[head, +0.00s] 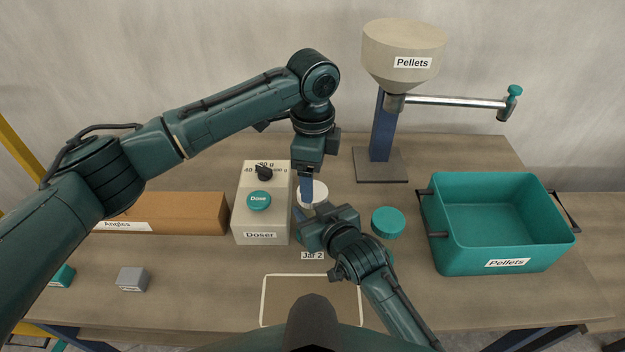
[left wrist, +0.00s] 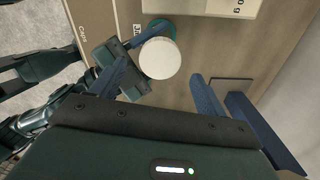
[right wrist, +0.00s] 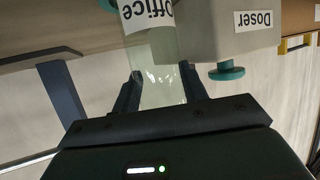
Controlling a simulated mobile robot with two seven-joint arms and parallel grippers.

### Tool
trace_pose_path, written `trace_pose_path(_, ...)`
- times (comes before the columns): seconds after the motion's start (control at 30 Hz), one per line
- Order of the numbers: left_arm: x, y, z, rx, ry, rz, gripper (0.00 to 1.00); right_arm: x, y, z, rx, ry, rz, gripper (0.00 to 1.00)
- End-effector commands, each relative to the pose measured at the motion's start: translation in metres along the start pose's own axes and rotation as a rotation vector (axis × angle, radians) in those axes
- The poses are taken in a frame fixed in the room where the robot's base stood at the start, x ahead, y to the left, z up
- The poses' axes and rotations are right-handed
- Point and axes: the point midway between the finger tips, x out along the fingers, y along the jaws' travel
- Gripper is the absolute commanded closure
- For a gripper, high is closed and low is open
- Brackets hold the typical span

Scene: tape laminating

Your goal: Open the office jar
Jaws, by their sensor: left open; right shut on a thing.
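The office jar (right wrist: 152,60) shows in the right wrist view as a clear body labelled "Office", turned upside down in that picture. My right gripper (right wrist: 160,92) is shut on it. Its round white top (head: 313,193) is partly hidden by my left gripper in the head view. The same white top (left wrist: 160,58) shows in the left wrist view between and beyond the open fingers of my left gripper (left wrist: 160,76). In the head view, my left gripper (head: 306,190) points down over the jar, empty. Contact with the top cannot be told.
The doser (head: 262,215) with a teal button stands close on the left. A teal pellets bin (head: 440,250), a hopper (head: 402,50), a brown box (head: 180,213) and a grey block (head: 132,279) stand around.

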Motion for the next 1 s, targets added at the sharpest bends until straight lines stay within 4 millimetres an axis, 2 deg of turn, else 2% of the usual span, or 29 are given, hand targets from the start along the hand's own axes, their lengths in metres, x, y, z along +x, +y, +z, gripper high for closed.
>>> trace_pose_path(0.17, -0.007, -0.001, 0.000, 0.060, -0.002, -0.002, 0.28, 0.000, 0.000, 0.001, -0.001, -0.002, 0.001, 1.00)
trace_pose_path(0.4, -0.029, -0.001, 0.000, 0.399, -0.003, -0.004, 0.28, 0.000, 0.001, 0.001, -0.001, -0.002, 0.001, 1.00)
trace_pose_path(0.57, -0.035, 0.000, 0.000, 0.548, -0.002, -0.001, 0.28, 0.000, 0.001, 0.001, -0.001, -0.002, 0.001, 1.00)
trace_pose_path(0.67, -0.030, 0.000, 0.000, 0.578, -0.001, 0.001, 0.28, 0.000, 0.001, 0.001, -0.001, -0.002, 0.001, 1.00)
trace_pose_path(1.0, 0.021, 0.001, 0.001, 0.576, -0.002, 0.003, 0.28, 0.000, 0.001, 0.001, -0.001, -0.002, 0.001, 1.00)
